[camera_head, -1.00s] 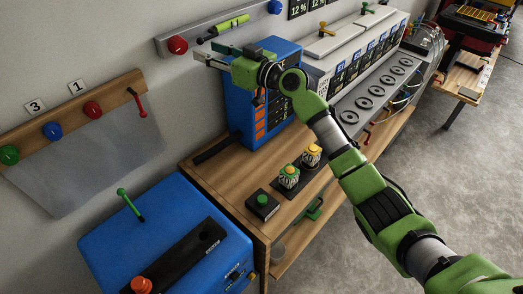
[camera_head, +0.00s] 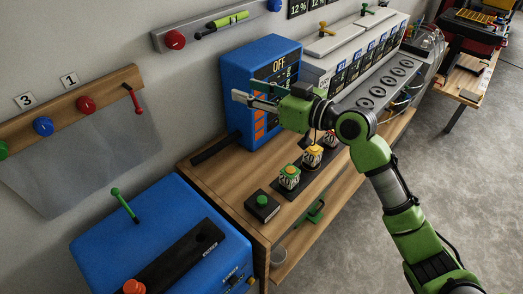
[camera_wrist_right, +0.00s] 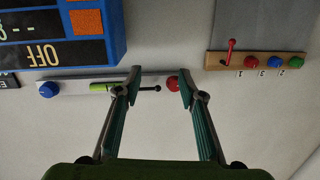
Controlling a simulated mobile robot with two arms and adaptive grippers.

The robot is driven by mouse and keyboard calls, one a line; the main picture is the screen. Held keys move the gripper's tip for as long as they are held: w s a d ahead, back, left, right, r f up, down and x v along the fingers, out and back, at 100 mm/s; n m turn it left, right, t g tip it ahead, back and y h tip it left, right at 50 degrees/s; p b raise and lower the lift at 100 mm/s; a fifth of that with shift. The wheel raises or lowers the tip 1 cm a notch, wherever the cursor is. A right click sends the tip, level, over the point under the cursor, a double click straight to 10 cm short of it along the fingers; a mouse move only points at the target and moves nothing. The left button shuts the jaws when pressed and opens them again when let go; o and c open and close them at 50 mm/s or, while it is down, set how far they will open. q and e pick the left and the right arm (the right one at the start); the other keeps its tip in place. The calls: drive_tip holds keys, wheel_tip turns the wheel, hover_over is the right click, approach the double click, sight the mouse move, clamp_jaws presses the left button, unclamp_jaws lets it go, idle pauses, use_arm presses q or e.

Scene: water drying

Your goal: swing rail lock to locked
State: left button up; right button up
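The wooden rail (camera_head: 70,108) on the left wall carries several coloured knobs and a red lever (camera_head: 132,98) at its right end. This lever also shows in the upside-down wrist view (camera_wrist_right: 230,52), upright there. I cannot tell for certain whether it is the rail lock. A grey rail (camera_head: 190,32) higher up holds a green cylinder (camera_head: 228,19) with a black tip, between a red knob (camera_head: 174,40) and a blue knob (camera_head: 275,5). My right gripper (camera_head: 243,89) is open and empty, in front of the blue box, away from both rails. My left gripper is out of view.
The blue box (camera_head: 235,85) with an OFF display stands on the wooden bench (camera_head: 225,180) close by my right gripper. Green and yellow blocks (camera_head: 289,177) and a green button stand in front. A blue machine (camera_head: 120,225) with a green lever is at lower left.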

drive_tip(key=s+d+f+h, duration=0.1)
drive_tip(key=s+f, duration=0.2)
drive_tip(key=f, duration=0.3)
drive_tip(key=s+d+f+m+g+h, duration=0.1)
drive_tip(key=s+f+h, duration=0.1)
drive_tip(key=s+f, duration=0.2)
wheel_tip(320, 180, down, 3)
drive_tip(key=shift+r, duration=0.1)
drive_tip(key=shift+d, duration=0.1)
